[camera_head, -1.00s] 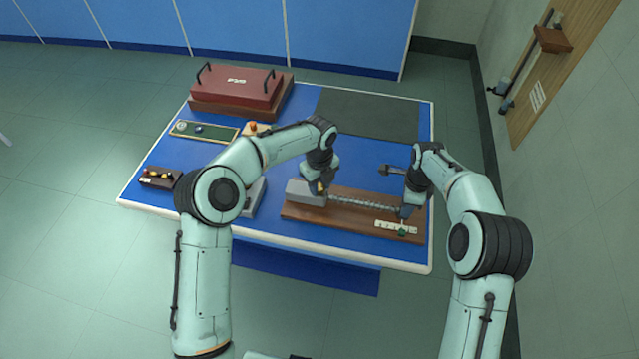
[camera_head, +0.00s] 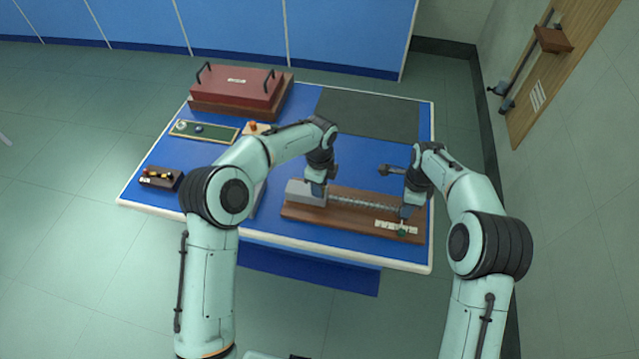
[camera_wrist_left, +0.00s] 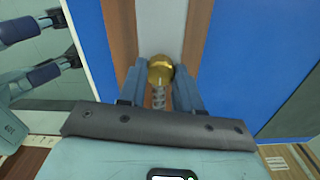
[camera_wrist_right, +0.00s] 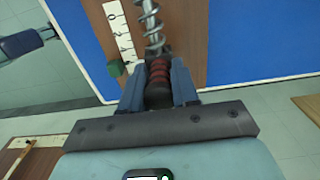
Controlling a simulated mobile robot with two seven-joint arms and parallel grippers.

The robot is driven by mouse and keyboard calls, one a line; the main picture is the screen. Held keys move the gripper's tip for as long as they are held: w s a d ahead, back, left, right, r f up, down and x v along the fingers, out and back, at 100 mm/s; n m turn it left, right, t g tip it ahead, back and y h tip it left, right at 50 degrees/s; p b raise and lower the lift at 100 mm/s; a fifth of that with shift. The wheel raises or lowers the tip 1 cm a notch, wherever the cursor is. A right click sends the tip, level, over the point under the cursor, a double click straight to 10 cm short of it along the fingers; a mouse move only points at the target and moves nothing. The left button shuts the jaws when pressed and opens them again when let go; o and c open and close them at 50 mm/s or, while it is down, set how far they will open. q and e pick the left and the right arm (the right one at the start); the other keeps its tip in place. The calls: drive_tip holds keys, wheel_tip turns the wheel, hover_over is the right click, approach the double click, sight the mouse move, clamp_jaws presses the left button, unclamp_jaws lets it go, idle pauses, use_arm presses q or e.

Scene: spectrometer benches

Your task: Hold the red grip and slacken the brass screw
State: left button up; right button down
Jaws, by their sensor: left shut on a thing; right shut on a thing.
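The brass screw (camera_wrist_left: 160,68) shows in the left wrist view as a round golden knob with the spring below it. My left gripper (camera_wrist_left: 160,82) is shut on it, one finger at each side; it also shows in the head view (camera_head: 318,190) at the grey block (camera_head: 298,192). The red grip (camera_wrist_right: 158,76) is a ribbed dark red handle at the spring's end. My right gripper (camera_wrist_right: 158,88) is shut on it, and in the head view it is at the board's right end (camera_head: 405,212). A coiled spring (camera_head: 360,202) runs between block and grip.
The wooden board (camera_head: 340,218) bears a white scale (camera_wrist_right: 120,30) with a green pointer (camera_wrist_right: 115,67). A red case (camera_head: 235,88), a green tray (camera_head: 200,131) and a small dark box (camera_head: 160,179) stand on the blue table. A dark mat (camera_head: 368,115) lies bare at the back.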

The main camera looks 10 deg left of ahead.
use_arm(q)
drive_tip(key=n, duration=0.5)
drive_tip(key=shift+n, duration=0.3)
drive_tip(key=shift+r, duration=0.1)
idle(0.3)
drive_tip(key=o, duration=1)
drive_tip(key=shift+o, duration=0.2)
wheel_tip(320, 180, up, 12)
